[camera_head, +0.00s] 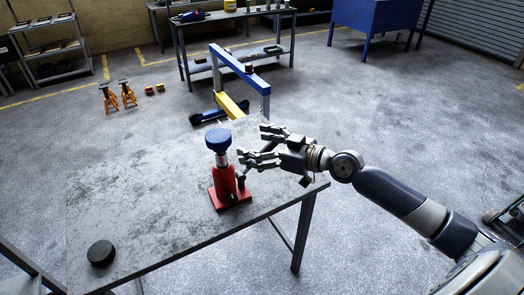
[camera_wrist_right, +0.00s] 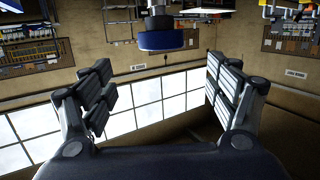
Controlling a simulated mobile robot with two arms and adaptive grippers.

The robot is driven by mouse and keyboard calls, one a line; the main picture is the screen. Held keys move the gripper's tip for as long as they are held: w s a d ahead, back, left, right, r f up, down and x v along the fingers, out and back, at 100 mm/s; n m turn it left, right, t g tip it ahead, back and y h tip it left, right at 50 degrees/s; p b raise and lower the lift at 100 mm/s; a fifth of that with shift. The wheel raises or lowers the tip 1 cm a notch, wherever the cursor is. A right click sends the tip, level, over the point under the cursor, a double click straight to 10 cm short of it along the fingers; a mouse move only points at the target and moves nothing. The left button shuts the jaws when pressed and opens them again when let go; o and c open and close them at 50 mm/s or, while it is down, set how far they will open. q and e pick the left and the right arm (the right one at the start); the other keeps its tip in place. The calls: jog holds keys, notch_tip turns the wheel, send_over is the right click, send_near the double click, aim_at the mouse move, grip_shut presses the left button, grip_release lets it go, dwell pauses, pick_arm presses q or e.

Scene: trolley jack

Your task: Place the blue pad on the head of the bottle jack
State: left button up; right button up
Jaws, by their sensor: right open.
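The red bottle jack (camera_head: 224,184) stands upright on the grey table (camera_head: 140,190), near its right side. The round blue pad (camera_head: 218,139) sits on top of the jack's head. The pad also shows at the top middle of the right wrist view (camera_wrist_right: 161,40), which appears upside down, ahead of the open fingers. My right gripper (camera_head: 256,146) is open and empty, just right of the pad and apart from it. Its two fingers (camera_wrist_right: 160,95) are spread wide with nothing between them. My left gripper is not in view.
A black round puck (camera_head: 101,253) lies at the table's front left. Behind the table stands a blue and yellow hoist (camera_head: 240,75). Orange jack stands (camera_head: 118,95) are on the floor at the back left. The table's left and middle are mostly clear.

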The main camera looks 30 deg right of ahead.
jog(key=shift+v, duration=0.9)
